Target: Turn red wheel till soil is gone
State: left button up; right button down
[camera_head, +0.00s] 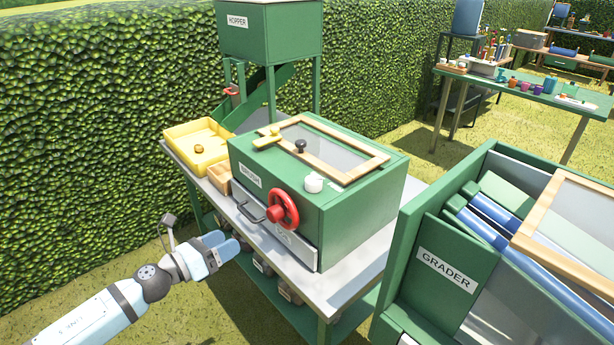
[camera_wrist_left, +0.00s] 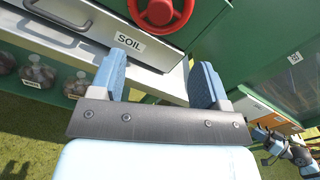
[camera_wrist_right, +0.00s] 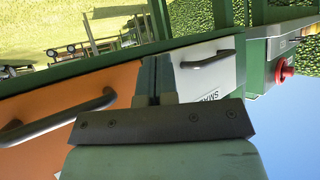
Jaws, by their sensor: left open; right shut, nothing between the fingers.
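The red wheel (camera_head: 283,209) is on the front face of the green brush machine (camera_head: 345,215) in the head view. In the left wrist view the red wheel (camera_wrist_left: 160,10) is at the top edge, partly cut off, above a drawer front (camera_wrist_left: 90,30) labelled SOIL. My left gripper (camera_head: 226,250) is open and empty, in front of and below the wheel, apart from it. Its two blue fingers (camera_wrist_left: 160,85) show in the left wrist view below the SOIL label. My right gripper (camera_wrist_right: 155,75) is shut and empty near orange and white drawer fronts. Soil is not visible.
A yellow tray (camera_head: 197,146) and small wooden box (camera_head: 219,178) sit left of the machine on the metal table (camera_head: 345,282). The green hopper (camera_head: 268,32) stands behind. The green grader (camera_head: 447,270) is close at right. Jars (camera_wrist_left: 38,75) stand on the shelf below.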

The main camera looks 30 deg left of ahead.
aim_at(270, 218)
pick_arm(q)
jog(key=w+d+n+p, duration=0.1)
jog(key=w+n+p, duration=0.2)
jog(key=n, duration=0.7)
jog(key=w+d+n+p, duration=0.2)
jog(key=w+n+p, duration=0.2)
jog(key=n, duration=0.7)
jog(key=w+d+n+h+p, duration=0.1)
jog(key=w+d+n+p, duration=0.1)
jog(key=w+n, duration=0.4)
jog(key=shift+f+n+p, duration=0.2)
jog(key=shift+n+p, duration=0.6)
jog(key=shift+n, duration=1.9)
pick_arm(e)
notch_tip(270, 218, up, 6)
jog(key=shift+s+d+r+n, duration=0.25)
jog(key=shift+s+d+n, duration=0.05)
jog(key=shift+s+d, duration=0.15)
